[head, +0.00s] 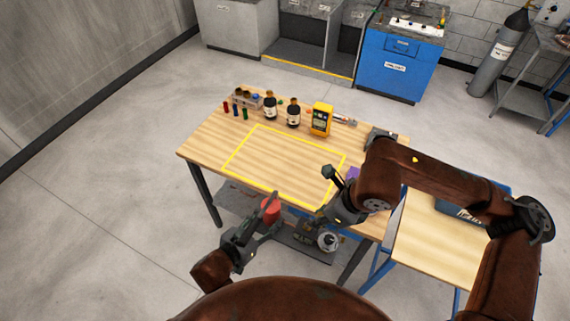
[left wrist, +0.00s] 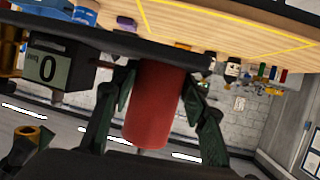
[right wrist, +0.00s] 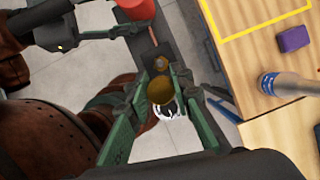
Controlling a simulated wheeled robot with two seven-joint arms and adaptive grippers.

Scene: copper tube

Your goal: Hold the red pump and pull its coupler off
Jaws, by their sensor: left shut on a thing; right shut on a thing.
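The red pump (left wrist: 155,112) is an upright-looking red cylinder between the two fingers of my left gripper (left wrist: 157,92), which is shut on it. In the head view the red pump (head: 270,210) is in front of the table's near edge. My right gripper (right wrist: 158,92) is shut on a round brass piece (right wrist: 160,89), which looks like the coupler. In the right wrist view the red pump (right wrist: 136,9) is at the top, apart in the picture from the brass piece. Dark parts lie between them, so I cannot tell whether pump and coupler are joined.
The wooden table (head: 210,140) has a yellow outline and clear room inside it. Bottles (head: 270,106), a yellow meter (head: 321,119) and small coloured vials stand at its back. A purple block (right wrist: 293,38) lies near the right side. A lower shelf lies under the near edge.

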